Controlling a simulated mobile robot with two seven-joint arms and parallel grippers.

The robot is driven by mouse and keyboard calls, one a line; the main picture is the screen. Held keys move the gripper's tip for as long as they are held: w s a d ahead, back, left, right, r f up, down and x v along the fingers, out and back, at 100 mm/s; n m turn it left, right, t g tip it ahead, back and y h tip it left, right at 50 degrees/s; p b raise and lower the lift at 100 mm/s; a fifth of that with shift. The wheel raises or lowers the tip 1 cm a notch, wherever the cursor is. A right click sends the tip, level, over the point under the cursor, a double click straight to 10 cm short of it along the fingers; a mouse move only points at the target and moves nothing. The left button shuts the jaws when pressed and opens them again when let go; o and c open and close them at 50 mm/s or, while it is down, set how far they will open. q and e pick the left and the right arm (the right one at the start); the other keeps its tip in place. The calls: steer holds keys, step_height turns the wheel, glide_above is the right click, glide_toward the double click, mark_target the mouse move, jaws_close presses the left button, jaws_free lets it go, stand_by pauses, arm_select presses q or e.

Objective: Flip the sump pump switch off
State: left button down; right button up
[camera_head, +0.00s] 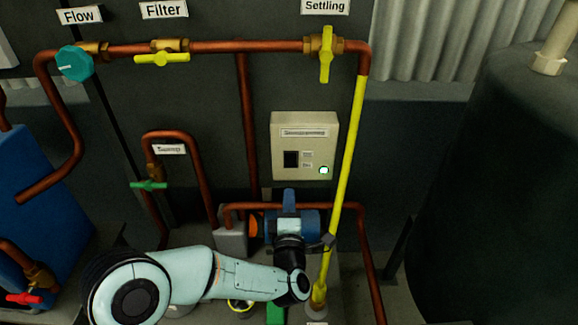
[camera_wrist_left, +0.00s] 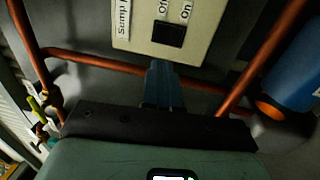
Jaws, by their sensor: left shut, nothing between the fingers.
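A beige control box (camera_head: 319,138) is mounted on the dark wall, with a black switch (camera_head: 291,159) at its lower left and a lit green-white lamp (camera_head: 323,170) at its lower right. In the left wrist view the box (camera_wrist_left: 141,38) carries a partly cut-off "Sump P" label, and the black switch (camera_wrist_left: 168,34) sits by "Off" and "On" marks. Which way the switch is set cannot be told. My left gripper (camera_head: 289,194) points up below the box. Its blue fingers (camera_wrist_left: 160,66) are shut and empty, apart from the switch. My right gripper is out of view.
A blue pump (camera_head: 308,222) with an orange end is close behind my left wrist. A yellow pipe (camera_head: 348,150) runs down just right of the box. Copper pipes (camera_head: 220,47) run above and around it. A dark tank (camera_head: 490,180) stands at right.

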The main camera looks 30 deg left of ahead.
mark_target(289, 158)
arm_select(q)
steer(key=x, duration=1.1)
steer(key=shift+w, duration=0.2)
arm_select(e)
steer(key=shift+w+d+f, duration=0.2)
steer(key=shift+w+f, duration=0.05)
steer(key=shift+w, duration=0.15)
arm_select(q)
steer(key=shift+w+a+r, duration=0.1)
steer(key=shift+a+r, duration=0.05)
steer(key=shift+r, duration=0.05)
steer(key=shift+f, duration=0.1)
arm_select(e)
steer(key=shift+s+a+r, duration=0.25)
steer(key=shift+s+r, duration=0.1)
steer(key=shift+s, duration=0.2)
arm_select(q)
steer(key=shift+f, duration=0.1)
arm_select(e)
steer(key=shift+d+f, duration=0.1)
